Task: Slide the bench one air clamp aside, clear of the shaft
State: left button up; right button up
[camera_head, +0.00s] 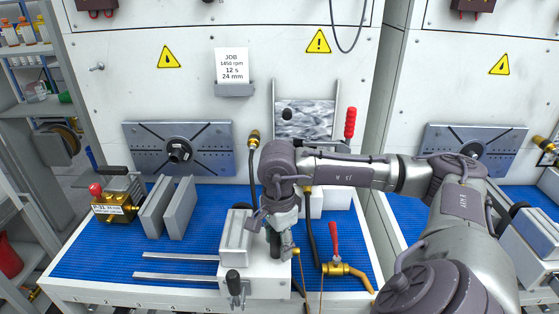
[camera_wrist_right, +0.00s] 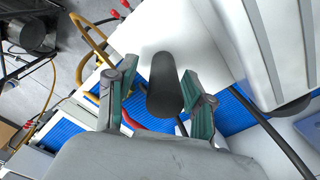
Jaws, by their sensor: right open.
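The bench one air clamp (camera_head: 236,240) is a white block with grey plates, near the front of the blue-matted bench. Two metal rails (camera_head: 175,256) extend left from it. The shaft (camera_head: 178,150) sticks out of the slotted plate on the back panel, behind and left of the clamp. A black upright handle (camera_head: 275,243) stands at the clamp's right side. My right gripper (camera_head: 283,232) is over this handle. In the right wrist view, the handle (camera_wrist_right: 165,85) lies between the open fingers (camera_wrist_right: 160,72), with gaps showing beside it. My left gripper is not in view.
A red-handled brass valve (camera_head: 335,268) with hoses lies right of the clamp. Two grey plates (camera_head: 168,207) and a brass pump-like unit (camera_head: 115,205) stand on the left. Blue mat (camera_head: 90,255) is bare at front left.

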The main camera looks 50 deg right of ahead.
notch_tip(320, 180, up, 11)
jog(key=shift+s+d+r, duration=0.1)
jog(key=shift+r, duration=0.05)
dwell(1.0)
